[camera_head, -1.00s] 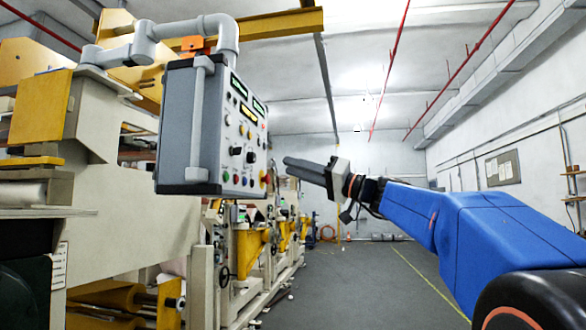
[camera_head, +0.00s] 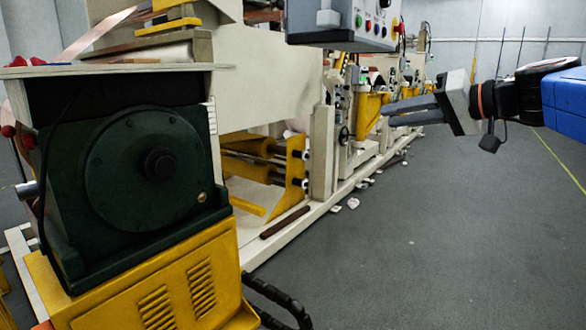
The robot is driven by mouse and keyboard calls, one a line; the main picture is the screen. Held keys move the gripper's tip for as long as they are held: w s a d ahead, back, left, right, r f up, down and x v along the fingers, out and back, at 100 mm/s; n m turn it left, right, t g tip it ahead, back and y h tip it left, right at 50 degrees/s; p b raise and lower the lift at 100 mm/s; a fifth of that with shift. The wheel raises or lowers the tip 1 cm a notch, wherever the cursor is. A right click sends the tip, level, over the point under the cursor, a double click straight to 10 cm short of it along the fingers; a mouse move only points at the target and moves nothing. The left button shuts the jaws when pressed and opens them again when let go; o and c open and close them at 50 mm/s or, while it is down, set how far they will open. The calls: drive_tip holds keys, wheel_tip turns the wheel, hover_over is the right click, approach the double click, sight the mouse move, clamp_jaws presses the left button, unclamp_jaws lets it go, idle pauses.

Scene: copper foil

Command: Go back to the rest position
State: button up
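My gripper (camera_head: 400,108) is in the upper right of the head view, at the end of my blue arm (camera_head: 568,100). Its dark fingers point left, toward the machine line. They are seen from the side and overlap partly, so I cannot tell how far apart they are. No held object shows between them. The grey control box (camera_head: 335,22) with knobs and buttons is above and left of the gripper, cut off by the top edge. The gripper appears apart from it.
The cream machine (camera_head: 270,85) with yellow parts fills the left and middle. A dark green motor housing (camera_head: 120,165) on a yellow base (camera_head: 165,285) stands close at left. White scraps (camera_head: 352,203) lie by the machine's foot. Grey floor (camera_head: 440,250) is open at right.

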drive_tip(key=s+a+f+g+h, duration=0.1)
drive_tip(key=s+f+g+h, duration=0.1)
drive_tip(key=s+f, duration=0.6)
drive_tip(key=s+f+g+h, duration=0.2)
drive_tip(key=s+f, duration=0.2)
drive_tip(key=f, duration=0.8)
drive_tip(key=s+d+f+g+h, duration=0.1)
drive_tip(key=s+d+f+h, duration=0.2)
drive_tip(key=s+f, duration=0.3)
drive_tip(key=s+d+f+h, duration=0.3)
drive_tip(key=s+f, duration=0.3)
drive_tip(key=f, duration=0.5)
drive_tip(key=shift+s+d+f+g, duration=0.2)
drive_tip(key=shift+d+f+g, duration=0.2)
drive_tip(key=shift+d, duration=0.25)
